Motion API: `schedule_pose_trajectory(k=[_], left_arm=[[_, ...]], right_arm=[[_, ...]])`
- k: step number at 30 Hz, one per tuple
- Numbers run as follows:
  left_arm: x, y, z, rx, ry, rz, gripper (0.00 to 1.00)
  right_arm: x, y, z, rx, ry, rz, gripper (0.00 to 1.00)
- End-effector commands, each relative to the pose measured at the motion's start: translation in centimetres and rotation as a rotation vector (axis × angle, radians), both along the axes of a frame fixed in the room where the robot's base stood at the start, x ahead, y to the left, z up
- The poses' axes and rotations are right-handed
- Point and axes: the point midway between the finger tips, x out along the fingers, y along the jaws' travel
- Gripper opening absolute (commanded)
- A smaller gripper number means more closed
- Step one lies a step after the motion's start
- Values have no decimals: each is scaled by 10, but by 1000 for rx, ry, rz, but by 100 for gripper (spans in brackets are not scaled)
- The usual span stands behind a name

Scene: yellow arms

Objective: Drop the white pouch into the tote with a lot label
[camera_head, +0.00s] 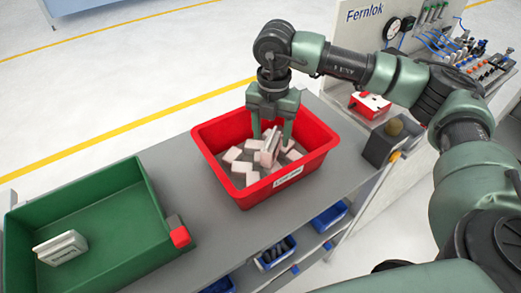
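The red tote (322,152) sits on the grey bench and bears a white label (288,178) on its front wall; the print is too small to read. My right gripper (271,136) points down into this tote with its fingers apart. A white-pinkish pouch (268,150) stands tilted between and just below the fingertips, above other pouches; no firm grip on it shows. Several similar pale pouches (243,167) lie flat in the tote. Another white pouch (62,247) stands on edge in the green tote (137,187) at the left. My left gripper is not in view.
A small red-topped block (180,237) is at the green tote's right corner. Blue bins (276,253) stand on the shelf below. Bare bench lies between the totes.

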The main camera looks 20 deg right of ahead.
Motion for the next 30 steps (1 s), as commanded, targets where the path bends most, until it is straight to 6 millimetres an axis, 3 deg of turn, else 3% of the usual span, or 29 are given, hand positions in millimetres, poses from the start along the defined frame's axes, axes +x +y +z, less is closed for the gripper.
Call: schedule_pose_trajectory(k=[8,21,30], left_arm=[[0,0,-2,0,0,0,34],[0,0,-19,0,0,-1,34],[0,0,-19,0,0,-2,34]], right_arm=[[1,0,4,1,-1,0,56],[1,0,68,1,-2,0,56],[0,0,78,0,0,0,56]])
